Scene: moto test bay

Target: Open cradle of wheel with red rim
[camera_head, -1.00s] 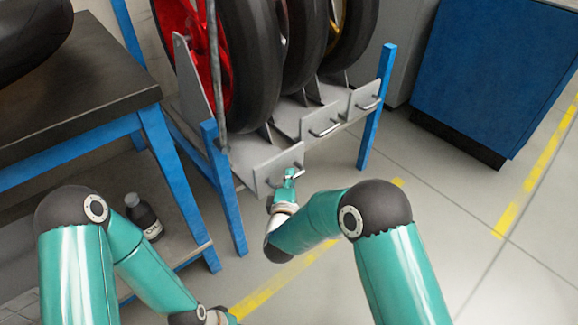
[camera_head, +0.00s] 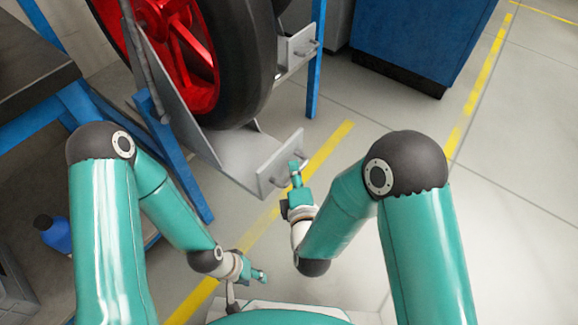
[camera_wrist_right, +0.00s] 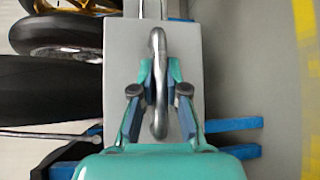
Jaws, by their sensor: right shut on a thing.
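The wheel with the red rim (camera_head: 188,58) stands upright in its grey cradle (camera_head: 222,152), which is slid out of the blue rack toward me. The cradle's front plate (camera_head: 282,163) carries a metal bar handle. My right gripper (camera_head: 296,172) is at this handle. In the right wrist view the handle (camera_wrist_right: 158,45) runs between the fingers of my right gripper (camera_wrist_right: 158,80), which are shut on it. My left gripper (camera_head: 262,275) hangs low at the bottom middle, apart from the rack; its finger opening is too small to tell.
A second cradle front (camera_head: 298,46) with its handle is further back. A blue cabinet (camera_head: 425,45) stands behind at the right. A dark-topped bench (camera_head: 30,70) is at the left, with a blue bottle (camera_head: 52,232) low down. The floor (camera_head: 520,170) on the right is clear.

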